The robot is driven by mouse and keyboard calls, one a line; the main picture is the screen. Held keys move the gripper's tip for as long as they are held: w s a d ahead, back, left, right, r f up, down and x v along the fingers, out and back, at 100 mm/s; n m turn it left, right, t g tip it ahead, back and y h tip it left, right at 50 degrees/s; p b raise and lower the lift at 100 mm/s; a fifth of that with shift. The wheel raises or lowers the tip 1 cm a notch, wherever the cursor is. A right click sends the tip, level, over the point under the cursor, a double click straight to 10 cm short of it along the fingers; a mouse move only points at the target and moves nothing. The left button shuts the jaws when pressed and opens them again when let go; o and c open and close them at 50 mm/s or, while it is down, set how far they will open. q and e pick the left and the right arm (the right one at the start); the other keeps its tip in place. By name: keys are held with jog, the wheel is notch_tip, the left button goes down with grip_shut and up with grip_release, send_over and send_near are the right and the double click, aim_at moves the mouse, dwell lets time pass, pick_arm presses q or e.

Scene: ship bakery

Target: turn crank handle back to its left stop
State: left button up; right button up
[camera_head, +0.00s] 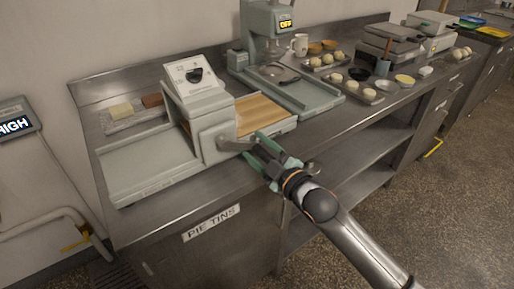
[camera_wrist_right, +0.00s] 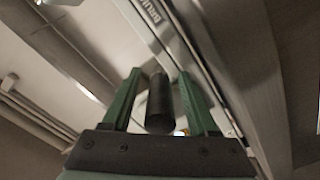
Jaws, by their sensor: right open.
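The grey sheeter machine (camera_head: 212,126) stands on the steel counter, with a dial on its sloped top panel. Its crank arm (camera_head: 234,144) comes out of the front side and points right. My right gripper (camera_head: 264,152) is at the end of the crank arm, in front of the machine. In the right wrist view, the dark cylindrical crank handle (camera_wrist_right: 160,104) lies between the two green fingers (camera_wrist_right: 157,95). The fingers are open, with a visible gap on each side of the handle. In the head view the gripper mostly hides the handle. My left gripper is not in view.
A second grey machine (camera_head: 268,45) with an "OFF" display stands behind to the right. Trays with dough balls (camera_head: 365,92) lie further right. A slab with two blocks (camera_head: 133,116) is at the left. The floor in front of the counter is clear.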

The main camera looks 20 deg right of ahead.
grip_shut()
dwell(0.4)
dwell(1.0)
